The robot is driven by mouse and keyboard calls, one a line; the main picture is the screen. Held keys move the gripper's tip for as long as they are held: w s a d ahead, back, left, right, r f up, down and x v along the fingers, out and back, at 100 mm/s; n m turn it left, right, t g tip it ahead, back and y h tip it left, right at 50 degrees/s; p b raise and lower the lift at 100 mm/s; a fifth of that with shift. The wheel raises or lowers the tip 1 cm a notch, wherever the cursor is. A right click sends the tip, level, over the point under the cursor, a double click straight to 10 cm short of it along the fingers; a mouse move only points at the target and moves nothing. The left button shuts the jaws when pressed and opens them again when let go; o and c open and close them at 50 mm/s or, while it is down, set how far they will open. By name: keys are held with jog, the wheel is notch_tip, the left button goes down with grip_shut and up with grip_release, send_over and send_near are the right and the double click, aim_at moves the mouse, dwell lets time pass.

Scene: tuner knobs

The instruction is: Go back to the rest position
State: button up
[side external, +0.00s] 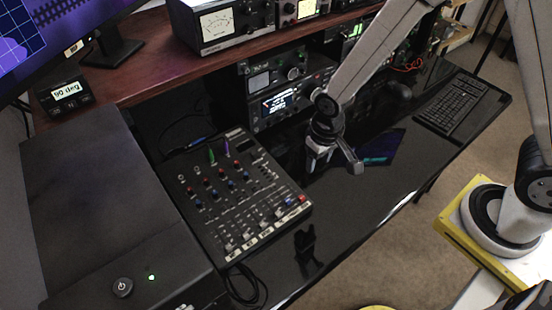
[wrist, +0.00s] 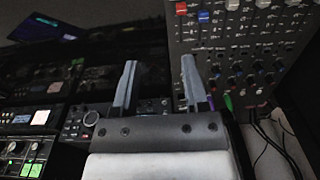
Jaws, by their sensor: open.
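My gripper (side external: 338,163) is in the air over the black desk, to the right of the mixer, in the side external view. In the wrist view my gripper (wrist: 160,78) shows two grey fingers spread apart with nothing between them. The mixer (side external: 238,195) lies on the desk with rows of knobs and sliders; a green knob (side external: 212,156) and a purple knob (side external: 226,148) stand up near its far edge. The mixer also shows in the wrist view (wrist: 240,45), at the upper right. My gripper is apart from it.
Radio units (side external: 285,100) sit under the wooden shelf (side external: 150,75) behind the desk. A keyboard (side external: 452,105) lies at the right end. A large black box (side external: 100,190) with a power button stands left of the mixer.

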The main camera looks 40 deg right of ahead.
jog(key=s+d+r+t, duration=0.2)
jog(key=s+d+r, duration=0.3)
jog(key=d+r, duration=0.4)
jog(key=shift+s+d+r, duration=0.35)
jog(key=shift+d, duration=0.05)
